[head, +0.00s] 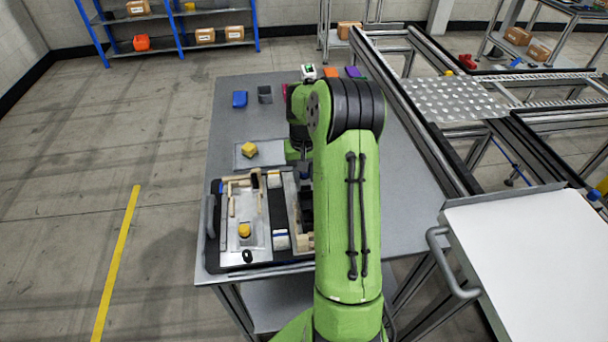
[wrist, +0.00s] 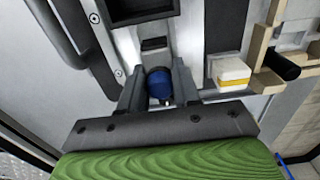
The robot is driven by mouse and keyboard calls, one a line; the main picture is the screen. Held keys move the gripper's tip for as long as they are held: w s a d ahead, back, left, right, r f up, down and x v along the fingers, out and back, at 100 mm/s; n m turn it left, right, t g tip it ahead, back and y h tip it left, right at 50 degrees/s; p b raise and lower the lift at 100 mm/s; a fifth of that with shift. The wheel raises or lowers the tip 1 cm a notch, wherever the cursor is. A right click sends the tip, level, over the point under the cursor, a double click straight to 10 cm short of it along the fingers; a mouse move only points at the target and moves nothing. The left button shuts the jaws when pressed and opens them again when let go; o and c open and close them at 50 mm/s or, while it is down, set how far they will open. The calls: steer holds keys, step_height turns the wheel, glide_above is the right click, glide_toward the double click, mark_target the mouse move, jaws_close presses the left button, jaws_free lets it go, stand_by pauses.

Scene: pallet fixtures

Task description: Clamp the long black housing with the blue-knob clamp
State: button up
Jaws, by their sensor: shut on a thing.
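In the wrist view my gripper (wrist: 159,76) has its two dark fingers on either side of the round blue knob (wrist: 158,86) and is shut on it. The knob sits at a small clamp on a light metal plate. A black, hollow, rectangular part (wrist: 143,12), apparently the long black housing, lies just beyond the knob at the top edge, only partly in view. A small dark block (wrist: 154,44) sits between knob and housing; I cannot tell whether it touches the housing. In the head view my green arm hides the gripper and knob.
The fixture pallet (head: 236,264) holds wooden pieces, a yellow knob (head: 244,230) and white blocks. A white-and-yellow block (wrist: 230,73) is close right of my gripper. A dark handle (wrist: 75,42) is at left. Another yellow-topped piece (head: 249,149) stands behind the pallet on the grey table (head: 400,222).

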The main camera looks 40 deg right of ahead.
steer(key=shift+s+a+b, duration=0.5)
steer(key=shift+s+a, duration=0.2)
steer(key=shift+s, duration=0.3)
steer(key=o, duration=0.8)
step_height(320, 180, up, 8)
steer(key=p, duration=0.7)
steer(key=shift+r, duration=0.1)
steer(key=shift+w, duration=0.1)
